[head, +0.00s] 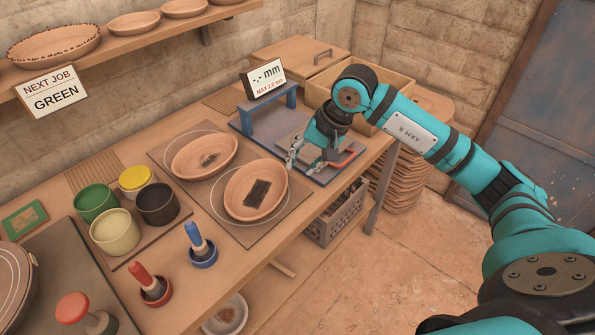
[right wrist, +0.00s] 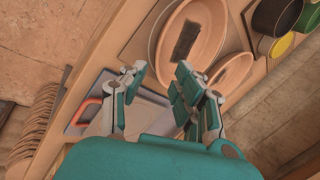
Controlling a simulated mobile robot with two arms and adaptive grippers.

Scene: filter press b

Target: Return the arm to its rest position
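My teal right arm comes in from the right of the head view and reaches over the bench. Its right gripper (head: 306,156) points down beside the small blue press stand (head: 265,120), above the grey plate with an orange handle (head: 345,160). In the right wrist view the right gripper (right wrist: 165,82) has its fingers spread with nothing between them. The orange handle (right wrist: 88,108) lies to the left of the fingers there, apart from them. My left gripper is not in view.
Two clay dishes with dark patches, the nearer (head: 278,208) and the farther (head: 225,150), stand on boards left of the gripper. A display sign (head: 264,81) tops the stand. A wooden box (head: 400,88) is behind the arm. Paint pots and stamps stand front left. Floor at right is clear.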

